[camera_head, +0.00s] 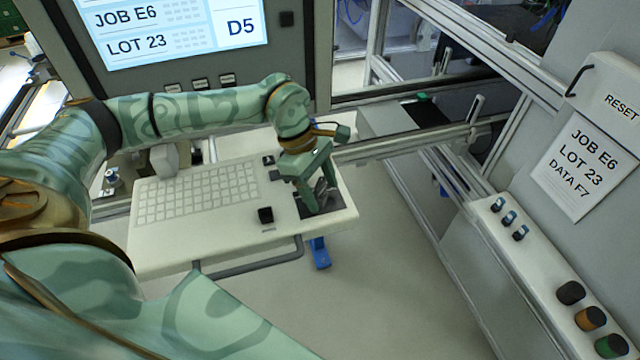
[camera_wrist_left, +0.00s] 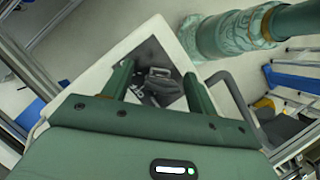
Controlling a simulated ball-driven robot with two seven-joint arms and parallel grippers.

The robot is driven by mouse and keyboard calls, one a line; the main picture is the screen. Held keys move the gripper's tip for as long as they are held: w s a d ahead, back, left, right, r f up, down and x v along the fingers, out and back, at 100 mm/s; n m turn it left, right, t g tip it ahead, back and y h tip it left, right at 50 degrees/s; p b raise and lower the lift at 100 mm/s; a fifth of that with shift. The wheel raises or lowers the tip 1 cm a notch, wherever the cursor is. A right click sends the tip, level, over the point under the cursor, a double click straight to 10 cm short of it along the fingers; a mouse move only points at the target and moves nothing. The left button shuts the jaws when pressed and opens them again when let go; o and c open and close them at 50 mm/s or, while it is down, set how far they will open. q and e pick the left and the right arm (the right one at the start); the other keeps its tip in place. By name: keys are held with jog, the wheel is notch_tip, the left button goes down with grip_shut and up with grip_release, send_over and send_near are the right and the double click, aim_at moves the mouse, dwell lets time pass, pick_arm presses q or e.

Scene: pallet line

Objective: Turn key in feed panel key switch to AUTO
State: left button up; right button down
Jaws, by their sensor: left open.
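The feed panel (camera_head: 160,248) is a pale slanted console with a keypad in the head view. At its right end is a dark square plate (camera_head: 306,210), which also shows in the left wrist view (camera_wrist_left: 174,101). A grey key switch with a key-like grip (camera_wrist_left: 157,76) stands on this plate. My left gripper (camera_head: 320,198) points down over the plate with its fingers open. In the left wrist view its two green fingers (camera_wrist_left: 157,74) stand either side of the key switch, with gaps visible. The switch's position marks are not readable. My right gripper is out of view.
A black knob (camera_head: 265,215) sits left of the plate on the panel. A grey bar handle (camera_head: 250,261) runs along its front edge. A large screen (camera_head: 170,30) stands behind. At right is a cabinet with several coloured knobs (camera_head: 590,318). Open floor lies between.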

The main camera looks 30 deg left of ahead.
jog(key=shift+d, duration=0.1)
pick_arm(q)
jog(key=c, duration=1.1)
jog(key=shift+o, duration=0.2)
jog(key=m+g, duration=0.1)
jog(key=m, duration=0.2)
jog(key=m+g, duration=0.1)
jog(key=m, duration=0.1)
jog(key=shift+d+r+m+y+p, duration=0.1)
jog(key=shift+r+m+y+p, duration=0.1)
jog(key=shift+m+y+p, duration=0.15)
jog(key=m+g, duration=0.1)
jog(key=m, duration=0.2)
jog(key=shift+y, duration=0.35)
jog(key=shift+f+m, duration=0.1)
jog(key=shift+m, duration=0.45)
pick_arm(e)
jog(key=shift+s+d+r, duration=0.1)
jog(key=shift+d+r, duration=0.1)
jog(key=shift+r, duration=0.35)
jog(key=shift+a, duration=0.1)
